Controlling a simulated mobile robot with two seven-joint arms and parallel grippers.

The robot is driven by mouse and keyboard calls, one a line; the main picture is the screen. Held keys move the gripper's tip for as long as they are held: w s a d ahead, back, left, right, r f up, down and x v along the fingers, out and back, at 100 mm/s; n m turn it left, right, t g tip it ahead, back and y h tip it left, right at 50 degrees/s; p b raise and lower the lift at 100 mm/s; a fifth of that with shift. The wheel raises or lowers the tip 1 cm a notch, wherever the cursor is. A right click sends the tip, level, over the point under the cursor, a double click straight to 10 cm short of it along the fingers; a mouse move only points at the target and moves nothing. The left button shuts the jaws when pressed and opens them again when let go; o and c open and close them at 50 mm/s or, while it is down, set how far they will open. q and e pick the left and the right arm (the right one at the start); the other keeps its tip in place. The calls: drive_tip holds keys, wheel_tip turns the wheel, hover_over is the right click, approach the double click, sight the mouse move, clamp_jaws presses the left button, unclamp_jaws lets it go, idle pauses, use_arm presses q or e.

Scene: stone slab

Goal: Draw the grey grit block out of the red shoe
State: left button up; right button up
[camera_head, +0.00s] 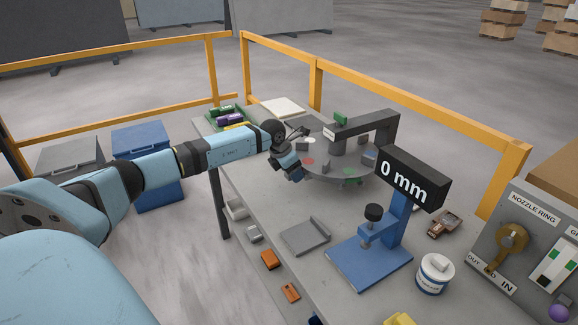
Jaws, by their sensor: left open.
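A round grey turntable (338,173) stands on the stone slab and carries small coloured spots and upright grey blocks. A red patch (308,161) on its near left side may be the red shoe. A small grey block (325,167) stands just right of the red patch and may be the grit block. It is too small to tell whether it sits in the red part. My left gripper (300,134) is open at the turntable's left edge, above and left of the red patch, apart from the grey block. My right gripper is not in view.
A dark overhead arm (365,122) reaches over the turntable's back. A blue gauge stand (370,258) with a "0 mm" display (402,180) stands nearer. A grey angled tray (306,236), a white jar (435,274) and a nozzle panel (520,255) surround it. A yellow rail (400,92) runs behind.

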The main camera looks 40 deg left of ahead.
use_arm(q)
drive_tip(key=c, duration=1.1)
drive_tip(key=shift+s+a, duration=0.1)
drive_tip(key=shift+s, duration=0.05)
drive_tip(key=shift+s+a+p, duration=0.2)
drive_tip(key=shift+s+a, duration=0.05)
drive_tip(key=shift+s, duration=0.6)
drive_tip(key=shift+s+a+p, duration=0.2)
drive_tip(key=shift+s, duration=0.6)
drive_tip(key=o, duration=1.1)
